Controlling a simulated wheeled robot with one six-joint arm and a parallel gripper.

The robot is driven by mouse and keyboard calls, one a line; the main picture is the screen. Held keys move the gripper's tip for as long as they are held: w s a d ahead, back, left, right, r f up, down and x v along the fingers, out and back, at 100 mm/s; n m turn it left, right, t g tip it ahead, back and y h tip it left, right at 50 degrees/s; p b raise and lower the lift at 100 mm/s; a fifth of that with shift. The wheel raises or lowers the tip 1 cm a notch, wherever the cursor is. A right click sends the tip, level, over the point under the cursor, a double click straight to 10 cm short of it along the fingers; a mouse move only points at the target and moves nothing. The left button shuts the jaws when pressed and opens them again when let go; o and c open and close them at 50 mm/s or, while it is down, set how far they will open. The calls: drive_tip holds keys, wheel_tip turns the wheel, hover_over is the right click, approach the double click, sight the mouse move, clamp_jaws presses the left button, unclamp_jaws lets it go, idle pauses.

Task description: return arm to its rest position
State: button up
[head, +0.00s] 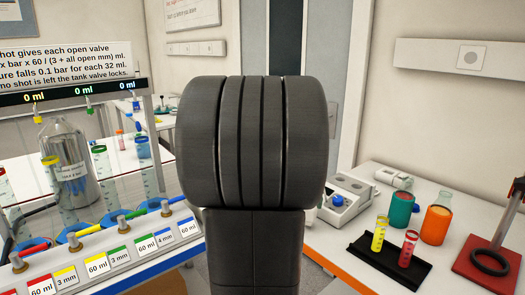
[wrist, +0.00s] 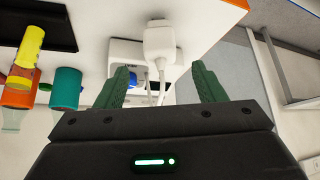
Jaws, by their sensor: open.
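My gripper (wrist: 162,88) shows in the wrist view with two green fingers spread apart and nothing between them. A white device with cables (wrist: 158,40) lies beyond the fingers on the white table, apart from them. In the head view my own dark arm links fill the middle, and the gripper is hidden behind them.
On the left are a valve bench (head: 150,225) and a metal tank (head: 68,150).

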drive_tip(key=x, duration=0.9)
drive_tip(key=shift+s+a+f+b, duration=0.1)
drive_tip(key=shift+b, duration=0.3)
wheel_tip(320, 180, up, 3)
drive_tip(key=shift+f+p, duration=0.2)
drive_tip(key=shift+p, duration=0.3)
drive_tip(key=shift+r, duration=0.45)
